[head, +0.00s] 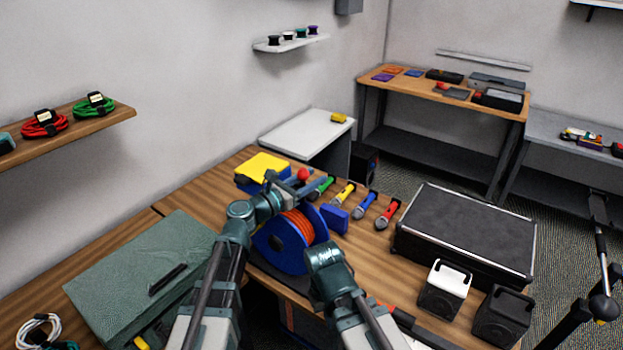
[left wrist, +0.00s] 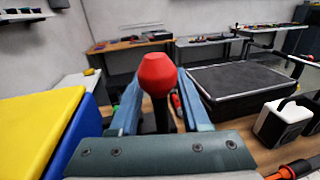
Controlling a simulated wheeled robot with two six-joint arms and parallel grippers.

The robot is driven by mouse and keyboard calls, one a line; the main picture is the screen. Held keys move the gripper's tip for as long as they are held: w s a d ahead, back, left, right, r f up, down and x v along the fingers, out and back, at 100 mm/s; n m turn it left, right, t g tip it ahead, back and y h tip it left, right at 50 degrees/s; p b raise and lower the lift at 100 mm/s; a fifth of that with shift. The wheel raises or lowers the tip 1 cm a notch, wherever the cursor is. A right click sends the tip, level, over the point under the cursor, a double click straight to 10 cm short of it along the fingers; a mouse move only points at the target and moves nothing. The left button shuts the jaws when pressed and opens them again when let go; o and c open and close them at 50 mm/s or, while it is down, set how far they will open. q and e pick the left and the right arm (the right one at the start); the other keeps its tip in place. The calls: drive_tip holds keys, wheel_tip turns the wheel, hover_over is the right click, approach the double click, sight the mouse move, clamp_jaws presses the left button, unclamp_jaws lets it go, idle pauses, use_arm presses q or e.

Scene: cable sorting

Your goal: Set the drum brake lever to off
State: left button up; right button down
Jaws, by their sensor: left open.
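The cable drum (head: 270,243) has blue flanges and orange cable and stands on the wooden bench. The brake lever's red knob (head: 303,174) shows just above and behind it, and it also shows large in the left wrist view (left wrist: 157,75) on a dark stem. My left gripper (head: 290,186) is open at the lever. In the left wrist view its two blue-grey fingers (left wrist: 160,98) stand on either side of the stem, with visible gaps. The lever's base and any off mark are hidden. My right arm shows in front of the drum, but its gripper does not.
A blue box with a yellow lid (head: 262,166) stands close left of the lever. Several coloured-handled tools, including a red one (head: 388,214), lie to the right. A large black case (head: 465,230) and a white-fronted speaker (head: 443,290) are further right.

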use_arm(q)
clamp_jaws()
idle(1.4)
